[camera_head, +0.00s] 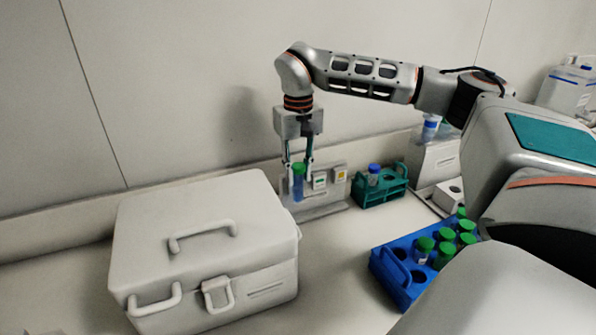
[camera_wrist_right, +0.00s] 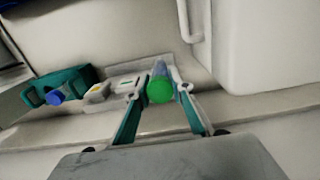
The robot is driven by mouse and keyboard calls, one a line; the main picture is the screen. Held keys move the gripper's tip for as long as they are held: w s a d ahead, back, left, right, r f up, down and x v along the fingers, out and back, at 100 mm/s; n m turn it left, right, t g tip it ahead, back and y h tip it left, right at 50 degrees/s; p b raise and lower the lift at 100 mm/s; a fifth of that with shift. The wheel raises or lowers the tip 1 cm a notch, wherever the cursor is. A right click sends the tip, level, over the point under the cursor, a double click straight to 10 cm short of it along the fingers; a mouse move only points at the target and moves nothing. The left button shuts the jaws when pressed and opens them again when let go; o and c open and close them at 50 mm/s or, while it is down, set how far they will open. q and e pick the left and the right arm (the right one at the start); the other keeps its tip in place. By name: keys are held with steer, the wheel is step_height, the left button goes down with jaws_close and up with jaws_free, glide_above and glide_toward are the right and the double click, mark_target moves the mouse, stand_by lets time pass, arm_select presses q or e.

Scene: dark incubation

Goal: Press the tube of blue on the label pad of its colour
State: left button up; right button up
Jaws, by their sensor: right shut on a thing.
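My right gripper (camera_head: 299,170) is shut on a tube (camera_head: 298,188) with a green cap and a bluish body, held upright. The green cap (camera_wrist_right: 160,92) faces the camera between the fingers in the right wrist view. The tube is in front of the left part of a grey label stand (camera_head: 322,203). A pad with a green mark (camera_head: 320,181) and a pad with a yellow mark (camera_head: 341,175) show to its right. No blue pad shows; the tube and fingers cover that part of the stand. I cannot tell whether the tube touches it. My left gripper is not in view.
A large white case (camera_head: 205,235) with handles stands close at the left. A teal rack (camera_head: 381,191) with a blue-capped tube (camera_head: 374,170) stands right of the stand. A blue rack (camera_head: 390,270) with several green-capped tubes is at the front right. Bare bench lies between.

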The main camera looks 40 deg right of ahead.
steer(key=s+a, duration=0.2)
steer(key=s, duration=0.4)
steer(key=shift+s+p, duration=0.25)
steer(key=shift+p, duration=0.05)
stand_by(0.5)
stand_by(0.5)
